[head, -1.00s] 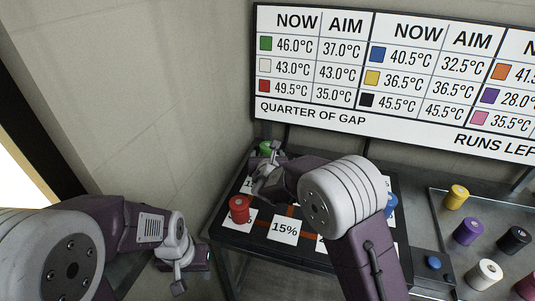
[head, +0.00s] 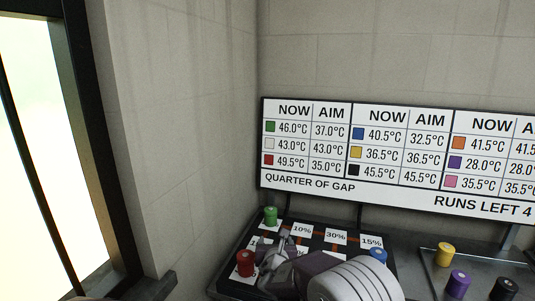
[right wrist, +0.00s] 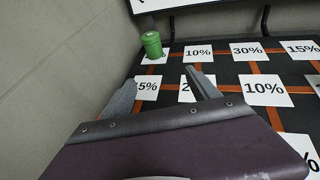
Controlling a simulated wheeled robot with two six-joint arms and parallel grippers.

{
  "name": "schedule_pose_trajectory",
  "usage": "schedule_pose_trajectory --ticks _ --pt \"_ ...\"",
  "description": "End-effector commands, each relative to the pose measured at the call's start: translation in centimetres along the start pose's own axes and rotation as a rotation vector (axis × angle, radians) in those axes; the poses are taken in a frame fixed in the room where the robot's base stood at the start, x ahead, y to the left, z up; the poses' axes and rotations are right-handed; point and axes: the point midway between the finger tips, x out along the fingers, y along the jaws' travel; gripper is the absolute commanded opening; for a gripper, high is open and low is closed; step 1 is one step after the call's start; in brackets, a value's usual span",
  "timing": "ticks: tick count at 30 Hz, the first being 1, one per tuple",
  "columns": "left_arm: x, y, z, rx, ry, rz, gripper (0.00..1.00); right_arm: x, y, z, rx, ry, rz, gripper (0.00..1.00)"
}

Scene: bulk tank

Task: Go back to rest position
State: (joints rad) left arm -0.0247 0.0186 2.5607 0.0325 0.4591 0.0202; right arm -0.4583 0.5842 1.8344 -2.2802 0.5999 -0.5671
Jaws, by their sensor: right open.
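My right gripper (head: 283,240) is open and empty over the black board (head: 312,243) with its white percent cards. In the right wrist view its two fingers (right wrist: 160,88) stand apart with nothing between them. A green canister (head: 270,215) stands upright on the board's far left card, beyond the fingertips and apart from them; it also shows in the right wrist view (right wrist: 151,45). A red canister (head: 245,262) stands near the board's left edge. A blue canister (head: 378,255) stands at the right, partly hidden by my right arm. My left gripper is out of view.
A tray (head: 428,270) at the right holds yellow (head: 445,254), purple (head: 458,283) and black (head: 504,289) canisters. A sign (head: 350,190) with temperatures and "RUNS LEFT 4" stands behind the board. A wall and a bright window (head: 35,150) are at the left.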

Motion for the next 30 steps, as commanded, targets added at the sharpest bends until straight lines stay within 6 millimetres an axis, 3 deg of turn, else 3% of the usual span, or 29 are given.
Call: schedule_pose_trajectory --ticks 8,12,17,20,21,24,27,30 --pt "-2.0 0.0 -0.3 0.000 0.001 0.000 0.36 -1.2 -4.3 5.3 0.052 -0.047 -0.061 0.70" --pt "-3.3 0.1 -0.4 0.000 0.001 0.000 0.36 -2.8 -8.8 7.2 0.147 -0.039 -0.147 0.70" --pt "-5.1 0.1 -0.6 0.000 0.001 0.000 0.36 -6.1 -15.5 7.0 0.384 0.019 -0.309 0.70" --pt "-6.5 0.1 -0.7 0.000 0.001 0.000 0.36 -9.7 -20.3 5.2 0.650 0.074 -0.461 0.70" --pt "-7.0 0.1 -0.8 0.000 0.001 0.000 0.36 -11.7 -22.0 3.9 0.787 0.099 -0.535 0.70" --pt "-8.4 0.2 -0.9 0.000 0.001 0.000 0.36 -17.2 -24.8 -0.7 1.200 0.156 -0.748 0.70" --pt "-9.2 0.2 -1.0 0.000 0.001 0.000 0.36 -22.6 -24.6 -5.6 1.639 0.184 -0.973 0.70" --pt "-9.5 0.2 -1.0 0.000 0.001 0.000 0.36 -26.8 -22.1 -9.9 2.043 0.179 -1.198 0.70"
